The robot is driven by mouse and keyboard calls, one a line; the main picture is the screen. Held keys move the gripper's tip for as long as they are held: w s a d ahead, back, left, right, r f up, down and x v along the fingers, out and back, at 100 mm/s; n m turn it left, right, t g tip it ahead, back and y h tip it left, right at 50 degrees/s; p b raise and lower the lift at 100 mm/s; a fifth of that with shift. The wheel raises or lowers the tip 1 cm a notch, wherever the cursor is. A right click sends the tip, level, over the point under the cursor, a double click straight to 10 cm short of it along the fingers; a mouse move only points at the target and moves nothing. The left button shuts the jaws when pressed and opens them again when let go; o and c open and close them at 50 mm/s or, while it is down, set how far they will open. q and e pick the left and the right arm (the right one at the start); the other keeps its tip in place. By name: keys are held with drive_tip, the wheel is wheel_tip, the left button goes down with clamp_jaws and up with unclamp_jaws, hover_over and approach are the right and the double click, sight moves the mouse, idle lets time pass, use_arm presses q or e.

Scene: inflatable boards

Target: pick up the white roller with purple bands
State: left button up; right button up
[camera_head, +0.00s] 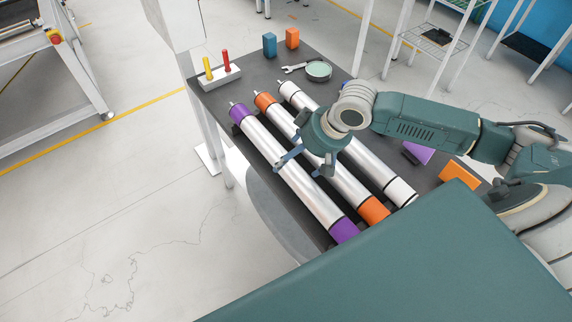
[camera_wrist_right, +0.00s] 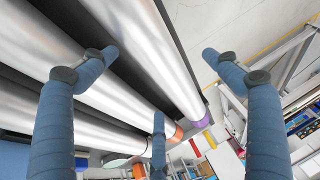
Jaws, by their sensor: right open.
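The silver-white roller with purple bands (camera_head: 290,172) lies at the left of three parallel rollers on the dark table. Its purple ends show near the table's far and near edges. My right gripper (camera_head: 304,164) is open over the rollers, with one finger reaching above the middle of the purple-banded roller. In the right wrist view, the purple-banded roller (camera_wrist_right: 150,45) runs between the spread blue fingers of my gripper (camera_wrist_right: 160,65), and nothing is held. My left gripper is not in view.
The orange-banded roller (camera_head: 330,165) lies close beside it, then the roller with white ends (camera_head: 375,168). A holder with yellow and red pegs (camera_head: 219,75), blue and orange blocks, a wrench and a round dish (camera_head: 318,70) are at the table's far end. Floor left of the table is clear.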

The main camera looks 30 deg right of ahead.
sight(294, 162)
drive_tip(key=shift+w+f, duration=0.1)
drive_tip(key=shift+f, duration=0.15)
drive_tip(key=shift+p+x, duration=0.6)
drive_tip(key=shift+x, duration=0.55)
drive_tip(key=x, duration=0.3)
drive_tip(key=shift+d+f, duration=0.15)
drive_tip(key=shift+d, duration=0.05)
drive_tip(key=shift+c, duration=0.5)
drive_tip(key=c, duration=1.7)
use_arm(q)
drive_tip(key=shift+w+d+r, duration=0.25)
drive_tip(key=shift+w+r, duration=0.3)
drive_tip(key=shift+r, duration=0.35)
use_arm(e)
drive_tip(key=shift+c, duration=0.9)
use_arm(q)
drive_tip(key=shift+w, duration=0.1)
